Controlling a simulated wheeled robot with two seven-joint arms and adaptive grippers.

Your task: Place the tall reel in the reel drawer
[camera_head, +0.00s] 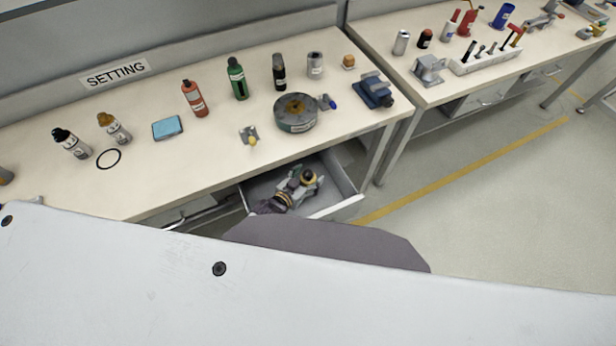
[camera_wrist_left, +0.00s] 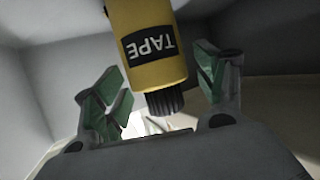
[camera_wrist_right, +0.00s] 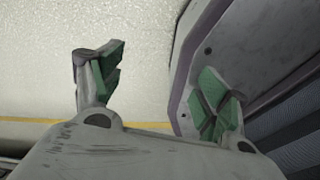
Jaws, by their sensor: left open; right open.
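The tall reel (camera_wrist_left: 152,50) is a yellow cylinder with a black TAPE label and a black ribbed end in the left wrist view. My left gripper (camera_head: 297,188) is down in the drawer. Its fingers (camera_wrist_left: 160,85) are open, one on each side of the reel, with visible gaps. Whether the reel rests on the drawer floor is unclear. My right gripper (camera_wrist_right: 155,85) is open and empty above the floor, outside the head view.
The table above the drawer (camera_head: 225,140) holds bottles, a blue box (camera_head: 167,127), a round grey tin (camera_head: 296,112) and a blue clamp (camera_head: 374,90). A second table (camera_head: 440,95) with tools stands to the right. Open floor (camera_head: 500,210) lies right of the drawer.

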